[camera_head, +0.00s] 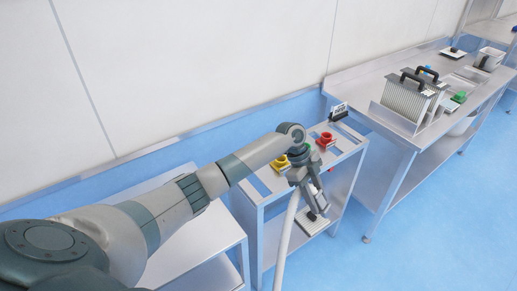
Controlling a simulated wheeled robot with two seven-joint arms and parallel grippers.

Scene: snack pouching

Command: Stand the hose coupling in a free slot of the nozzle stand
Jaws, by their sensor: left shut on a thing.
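My left arm reaches in from the left, over a small metal cart. My left gripper (314,203) points down and to the right at the cart's front side. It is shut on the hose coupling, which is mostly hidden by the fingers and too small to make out. A pale hose (285,240) hangs from beside the gripper down to the bottom of the picture. The nozzle stand seems to be the cart top (343,143), with a yellow fitting (280,163) and a red fitting (326,140) on it. My wrist covers part of this top. My right gripper is not in view.
A small dark-framed sign (338,111) stands at the cart's back corner. A long metal bench (385,92) at the right carries a ribbed rack (408,98) with black handles. A lower metal table (200,245) is at the left. Blue floor (425,235) is clear at the right front.

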